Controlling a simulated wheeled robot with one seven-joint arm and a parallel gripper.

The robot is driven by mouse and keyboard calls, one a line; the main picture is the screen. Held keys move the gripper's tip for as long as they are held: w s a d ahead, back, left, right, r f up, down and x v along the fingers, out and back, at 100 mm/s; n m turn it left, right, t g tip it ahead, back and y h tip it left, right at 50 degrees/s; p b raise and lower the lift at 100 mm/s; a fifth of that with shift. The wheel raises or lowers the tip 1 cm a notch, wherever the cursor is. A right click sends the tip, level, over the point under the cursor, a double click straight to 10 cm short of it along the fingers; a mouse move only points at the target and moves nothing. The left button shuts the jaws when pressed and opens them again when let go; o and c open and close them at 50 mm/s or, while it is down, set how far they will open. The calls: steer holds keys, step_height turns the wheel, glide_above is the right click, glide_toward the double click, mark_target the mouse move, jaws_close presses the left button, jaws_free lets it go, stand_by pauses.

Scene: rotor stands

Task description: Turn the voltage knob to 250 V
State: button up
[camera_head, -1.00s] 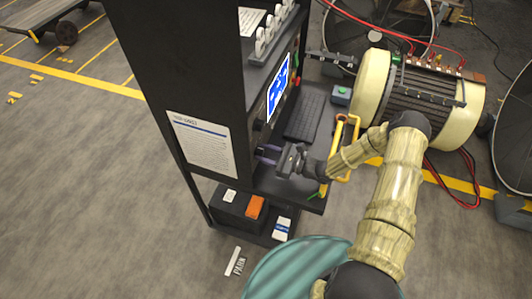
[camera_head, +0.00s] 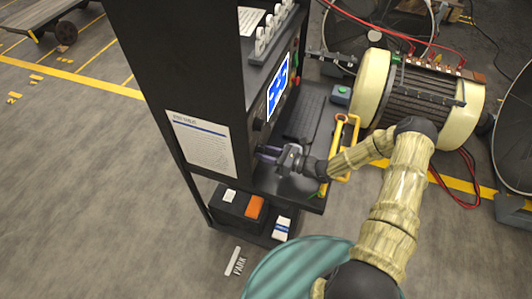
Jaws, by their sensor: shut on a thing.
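The black test cabinet (camera_head: 185,75) stands in the middle of the view, with a blue lit screen (camera_head: 277,86) on its front panel. My gripper (camera_head: 264,153) reaches in from the right at the lower part of that panel, just above the shelf. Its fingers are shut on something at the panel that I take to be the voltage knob. The fingers and the steep view hide the knob itself, so its pointer and scale marks cannot be read. A dark round knob (camera_head: 259,125) shows on the panel above the fingers.
A keyboard (camera_head: 303,118) lies on the cabinet's shelf, with a yellow handle frame (camera_head: 346,140) at its right. A large motor (camera_head: 420,98) stands behind my arm. A black box with an orange part (camera_head: 255,207) sits on the lower shelf.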

steer(key=shift+w+d+m, duration=0.1)
steer(key=shift+m, duration=1.9)
steer(key=o, duration=1)
steer(key=b+v, duration=0.5)
steer(key=v, duration=1.2)
steer(key=shift+d, duration=0.15)
